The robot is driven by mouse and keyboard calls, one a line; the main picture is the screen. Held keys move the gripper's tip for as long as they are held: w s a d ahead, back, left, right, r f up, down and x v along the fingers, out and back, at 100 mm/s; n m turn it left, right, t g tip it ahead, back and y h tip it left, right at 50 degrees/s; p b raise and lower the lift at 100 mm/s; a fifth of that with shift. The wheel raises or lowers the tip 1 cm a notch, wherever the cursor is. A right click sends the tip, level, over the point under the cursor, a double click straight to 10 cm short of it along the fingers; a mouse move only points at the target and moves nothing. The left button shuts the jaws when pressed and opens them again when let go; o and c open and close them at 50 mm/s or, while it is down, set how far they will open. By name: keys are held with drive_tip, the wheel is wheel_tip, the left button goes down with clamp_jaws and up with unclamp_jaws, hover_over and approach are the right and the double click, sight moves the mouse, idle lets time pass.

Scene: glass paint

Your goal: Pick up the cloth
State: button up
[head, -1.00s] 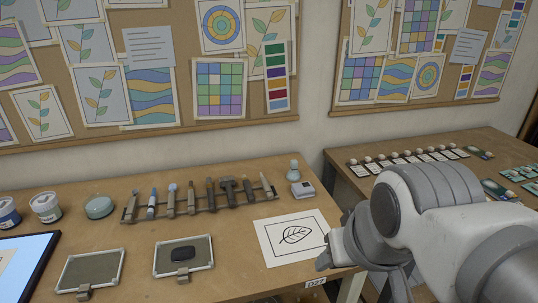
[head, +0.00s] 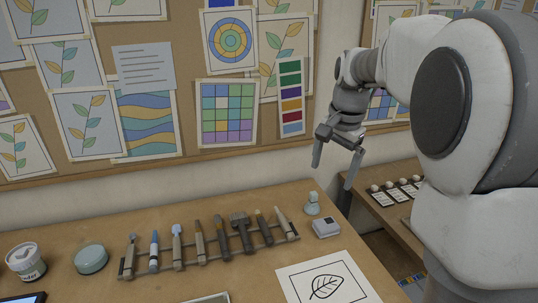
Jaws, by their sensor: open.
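A small folded white-grey block (head: 326,228), likely the cloth, lies on the wooden table (head: 240,205) near its right end. It sits just right of the tool rack and behind the leaf drawing. My gripper (head: 335,170) is raised in front of the wall, above and slightly behind the block in the picture. Its two fingers point down, spread apart, with nothing between them. The block is in full view and apart from the gripper.
A small pale blue bottle (head: 312,205) stands close behind the block. A rack (head: 210,261) of several brushes and tools lies to the left. A leaf drawing (head: 326,283) lies in front. A second table (head: 379,205) stands at right, beyond a gap.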

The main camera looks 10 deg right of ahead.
drive_tip(key=w+d+f+m+g+p, duration=0.1)
drive_tip(key=w+d+f+m, duration=0.15)
drive_tip(key=w+f, duration=0.2)
drive_tip(key=w+d+f+m+g, duration=0.1)
drive_tip(key=w+d+f+m, duration=0.1)
drive_tip(key=w+f+m, duration=0.3)
drive_tip(key=n, duration=0.2)
hover_over(326, 223)
wheel_tip(326, 223, down, 12)
drive_tip(key=shift+d+r, duration=0.1)
drive_tip(key=shift+r, duration=0.05)
drive_tip(key=shift+s+f, duration=0.15)
drive_tip(key=shift+f, duration=2.5)
drive_tip(key=c, duration=1.3)
drive_tip(key=shift+r, duration=0.1)
drive_tip(key=shift+r, duration=0.45)
drive_tip(key=r, duration=0.3)
drive_tip(key=shift+d+r, duration=0.3)
drive_tip(key=shift+d, duration=0.05)
drive_tip(key=w+d+r, duration=0.4)
drive_tip(key=d+r, duration=0.2)
drive_tip(key=d, duration=0.4)
drive_tip(key=shift+d+r, duration=0.15)
drive_tip(key=shift+r, duration=0.05)
